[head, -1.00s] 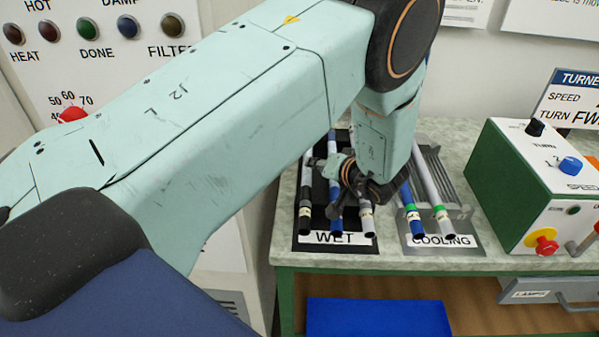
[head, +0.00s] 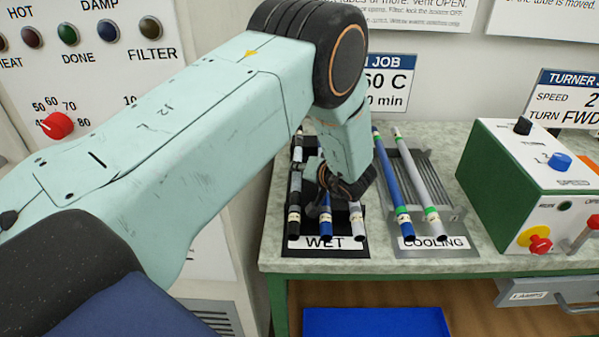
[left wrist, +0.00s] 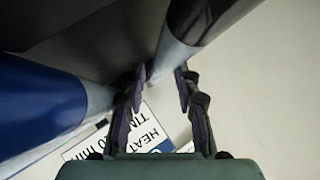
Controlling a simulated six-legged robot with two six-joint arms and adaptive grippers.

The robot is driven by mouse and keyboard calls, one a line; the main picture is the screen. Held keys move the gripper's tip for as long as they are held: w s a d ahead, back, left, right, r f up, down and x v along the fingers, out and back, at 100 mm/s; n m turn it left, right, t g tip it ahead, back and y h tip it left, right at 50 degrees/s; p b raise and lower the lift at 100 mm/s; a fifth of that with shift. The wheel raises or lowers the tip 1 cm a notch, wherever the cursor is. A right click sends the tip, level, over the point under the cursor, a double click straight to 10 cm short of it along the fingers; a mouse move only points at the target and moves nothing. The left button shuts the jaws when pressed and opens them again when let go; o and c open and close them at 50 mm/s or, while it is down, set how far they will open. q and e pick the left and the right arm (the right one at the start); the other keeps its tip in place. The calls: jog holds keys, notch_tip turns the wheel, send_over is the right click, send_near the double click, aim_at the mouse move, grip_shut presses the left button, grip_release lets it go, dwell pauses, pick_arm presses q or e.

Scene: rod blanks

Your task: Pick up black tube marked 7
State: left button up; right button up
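The black tube (head: 294,216) is the leftmost of three in the WET rack (head: 364,243). It has a pale band near its front end; no number is legible. A blue tube (head: 326,224) and a grey tube (head: 356,222) lie beside it. My left gripper (head: 308,168) is low over the rack, close to the black and blue tubes; my wrist hides parts of them. In the left wrist view its fingers (left wrist: 161,76) are apart. A greyish tube (left wrist: 176,48) shows at the gap between them; I cannot tell whether it is touched. My right gripper is out of view.
The COOLING rack (head: 448,243) to the right holds a blue tube (head: 392,190) and a grey tube with a green band (head: 420,185). A green and white control box (head: 520,185) stands further right. A blue tray (head: 375,322) is below the bench.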

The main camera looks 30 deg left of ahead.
pick_arm(q)
jog(key=shift+s+a+f, duration=0.1)
jog(key=shift+a+f, duration=0.15)
jog(key=shift+a, duration=0.3)
jog(key=shift+c, duration=1.9)
jog(key=shift+d+r, duration=0.2)
jog(key=shift+d, duration=0.2)
grip_shut()
jog(key=shift+a, duration=0.1)
